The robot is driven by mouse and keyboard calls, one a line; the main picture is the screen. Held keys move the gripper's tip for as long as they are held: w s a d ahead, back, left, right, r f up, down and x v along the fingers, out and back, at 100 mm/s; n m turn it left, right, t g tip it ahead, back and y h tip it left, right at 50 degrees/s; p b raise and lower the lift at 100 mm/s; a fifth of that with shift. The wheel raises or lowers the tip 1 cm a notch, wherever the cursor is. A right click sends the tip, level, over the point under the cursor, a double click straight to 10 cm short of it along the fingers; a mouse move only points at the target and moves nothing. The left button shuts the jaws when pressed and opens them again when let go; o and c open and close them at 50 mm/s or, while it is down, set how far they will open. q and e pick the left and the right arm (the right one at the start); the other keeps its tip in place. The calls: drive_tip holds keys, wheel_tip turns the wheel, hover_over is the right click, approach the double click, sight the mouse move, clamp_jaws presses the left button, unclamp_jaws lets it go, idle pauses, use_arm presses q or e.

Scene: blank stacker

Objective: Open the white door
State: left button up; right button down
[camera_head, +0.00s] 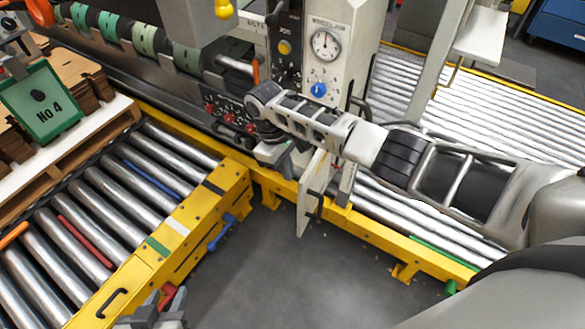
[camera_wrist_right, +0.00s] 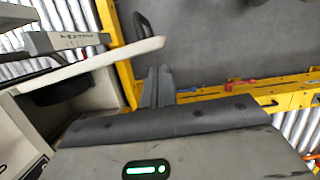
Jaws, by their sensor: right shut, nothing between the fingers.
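The white door (camera_head: 313,192) is a thin panel with a dark handle (camera_head: 316,207). It stands out from the machine's white cabinet, over the yellow rail and grey floor. In the right wrist view the door (camera_wrist_right: 105,57) shows nearly edge-on, with its black handle (camera_wrist_right: 142,25) above. My right gripper (camera_head: 287,166) is just left of the panel in the head view. Its fingers (camera_wrist_right: 158,86) are together and empty, beside the door's end; contact cannot be told. My left gripper (camera_head: 163,308) is at the bottom edge, partly cut off, with its fingers apart and away from the door.
Yellow-framed roller conveyors (camera_head: 130,185) run at the left and behind the door at the right (camera_head: 440,213). The white cabinet (camera_head: 335,85) carries a gauge and a blue knob. A green sign (camera_head: 40,100) stands at left. Grey floor (camera_head: 290,275) is open in front.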

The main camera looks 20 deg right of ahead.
idle(0.5)
drive_tip(key=v, duration=0.8)
drive_tip(key=s+a+f+t+y, duration=0.1)
drive_tip(key=s+a+f+y, duration=0.2)
drive_tip(key=s, duration=0.4)
drive_tip(key=s+a+f+t, duration=0.1)
drive_tip(key=s+a+f, duration=0.2)
drive_tip(key=s+f, duration=0.3)
drive_tip(key=s+d+r+m+t+h, duration=0.1)
drive_tip(key=s+d+r+m+t, duration=0.45)
drive_tip(key=s+d, duration=0.75)
drive_tip(key=w+a+f+t+y, duration=0.2)
drive_tip(key=w+a+f+t, duration=0.2)
drive_tip(key=a+f+t, duration=0.1)
drive_tip(key=shift+w+a+f+y, duration=0.3)
drive_tip(key=shift+a+f+y, duration=0.15)
drive_tip(key=shift+a, duration=0.75)
